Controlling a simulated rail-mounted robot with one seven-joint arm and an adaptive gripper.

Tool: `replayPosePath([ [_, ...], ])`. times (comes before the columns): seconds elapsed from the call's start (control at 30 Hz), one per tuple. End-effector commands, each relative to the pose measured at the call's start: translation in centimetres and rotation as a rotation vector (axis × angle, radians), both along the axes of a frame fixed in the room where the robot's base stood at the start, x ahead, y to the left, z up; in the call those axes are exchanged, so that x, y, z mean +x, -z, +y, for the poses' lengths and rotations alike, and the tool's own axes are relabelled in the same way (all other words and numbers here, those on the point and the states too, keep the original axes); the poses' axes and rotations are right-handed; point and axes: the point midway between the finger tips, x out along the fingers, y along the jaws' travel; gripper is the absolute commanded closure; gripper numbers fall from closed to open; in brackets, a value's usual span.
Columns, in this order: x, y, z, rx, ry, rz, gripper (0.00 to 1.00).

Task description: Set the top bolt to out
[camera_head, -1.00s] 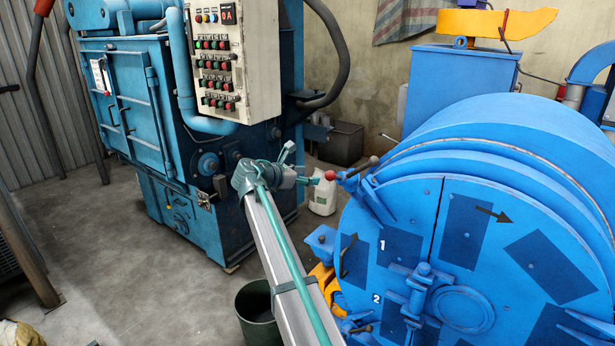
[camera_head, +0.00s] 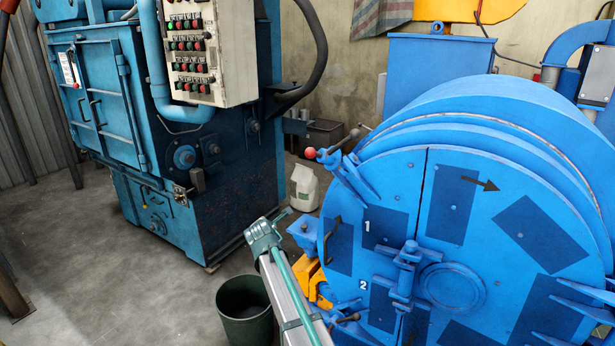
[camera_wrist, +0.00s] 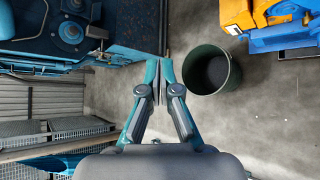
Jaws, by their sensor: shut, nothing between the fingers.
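The blue drum (camera_head: 470,220) fills the right of the head view, with its round door facing me. The top bolt (camera_head: 335,144) sits at the door's upper left edge, with a red ball knob at its left end and a dark end at its upper right. Another dark-ended bolt (camera_head: 345,318) shows low on the door's left edge. My gripper (camera_head: 284,216) is below and left of the top bolt, apart from it. In the wrist view my gripper (camera_wrist: 158,64) has its fingers together and empty. The top bolt is not in the wrist view.
A green bucket (camera_head: 243,308) stands on the floor left of my arm, and shows in the wrist view (camera_wrist: 228,62). A blue machine (camera_head: 205,165) with a button panel (camera_head: 204,55) stands at left. Open floor (camera_head: 100,260) is at left.

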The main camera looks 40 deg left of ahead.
Motion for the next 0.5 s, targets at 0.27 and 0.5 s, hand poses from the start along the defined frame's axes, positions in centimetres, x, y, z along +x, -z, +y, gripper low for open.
replayPosePath([
  [0.27, -3.2, -2.0, 0.6, 0.676, -0.086, 0.224, 1.0],
  [0.5, -0.8, -8.6, -5.3, 1.266, 0.039, 0.297, 1.0],
])
